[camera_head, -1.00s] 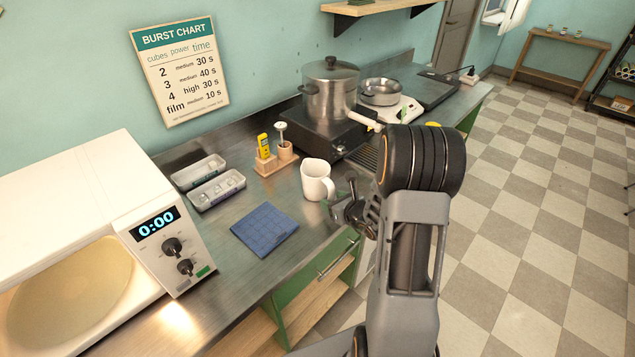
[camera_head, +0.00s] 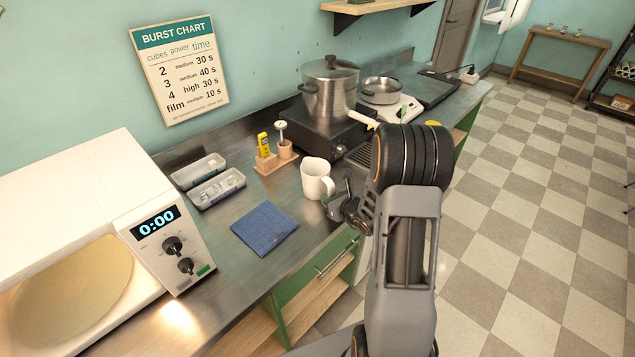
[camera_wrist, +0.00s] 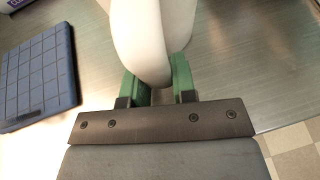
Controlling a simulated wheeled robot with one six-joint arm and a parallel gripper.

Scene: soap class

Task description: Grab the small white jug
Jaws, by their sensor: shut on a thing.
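The small white jug (camera_head: 314,179) stands upright on the metal counter, to the right of the blue mat. My gripper (camera_head: 338,191) is at the jug's right side, where its handle is. In the wrist view the white jug (camera_wrist: 170,30) fills the top middle. There my gripper's green fingers (camera_wrist: 160,84) lie on either side of the jug's handle and are shut on it. The jug's far side and base are hidden in the wrist view.
A blue gridded mat (camera_head: 265,229) lies left of the jug. Behind it are a wooden holder (camera_head: 268,164) with a yellow tool and two grey trays (camera_head: 217,188). A pot (camera_head: 331,90) stands on a black burner. A white microwave (camera_head: 90,225) is at left.

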